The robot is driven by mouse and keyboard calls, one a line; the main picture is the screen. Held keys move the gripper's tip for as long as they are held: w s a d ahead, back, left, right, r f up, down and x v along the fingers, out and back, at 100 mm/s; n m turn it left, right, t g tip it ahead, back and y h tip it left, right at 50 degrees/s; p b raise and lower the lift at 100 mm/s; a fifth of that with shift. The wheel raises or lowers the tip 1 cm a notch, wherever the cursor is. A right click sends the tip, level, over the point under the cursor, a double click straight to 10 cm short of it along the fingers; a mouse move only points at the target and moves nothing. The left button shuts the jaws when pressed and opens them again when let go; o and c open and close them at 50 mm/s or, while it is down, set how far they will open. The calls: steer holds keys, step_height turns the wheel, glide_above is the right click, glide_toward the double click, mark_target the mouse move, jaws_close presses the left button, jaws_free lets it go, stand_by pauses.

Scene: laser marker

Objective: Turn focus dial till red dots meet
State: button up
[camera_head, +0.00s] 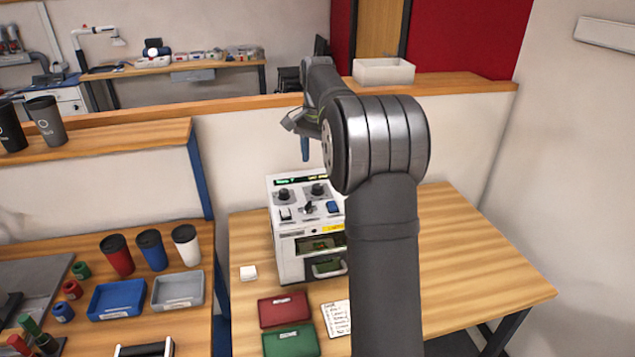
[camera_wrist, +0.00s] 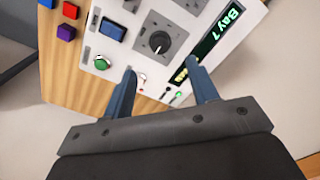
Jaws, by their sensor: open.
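The white laser marker (camera_head: 291,246) stands on the wooden table, with two dark dials on its top panel, a left dial (camera_head: 282,194) and a right dial (camera_head: 317,189). My gripper (camera_head: 305,148) is above the panel; one blue finger shows there. In the wrist view my gripper (camera_wrist: 162,74) is open and empty. One black dial (camera_wrist: 158,42) on a dark square plate lies just beyond the fingertips, apart from them. Which dial sets focus cannot be told. No red dots can be made out; my arm hides part of the machine.
A green-lettered display (camera_wrist: 222,30), a blue button (camera_wrist: 113,29) and a round green button (camera_wrist: 101,62) lie around the dial. A red tray (camera_head: 284,309), a green tray (camera_head: 291,341) and a written card (camera_head: 337,318) lie before the machine.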

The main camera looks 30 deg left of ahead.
mark_target(318, 186)
step_height(318, 186, down, 8)
steer(key=shift+f, duration=0.1)
steer(key=shift+c, duration=0.2)
steer(key=c, duration=0.9)
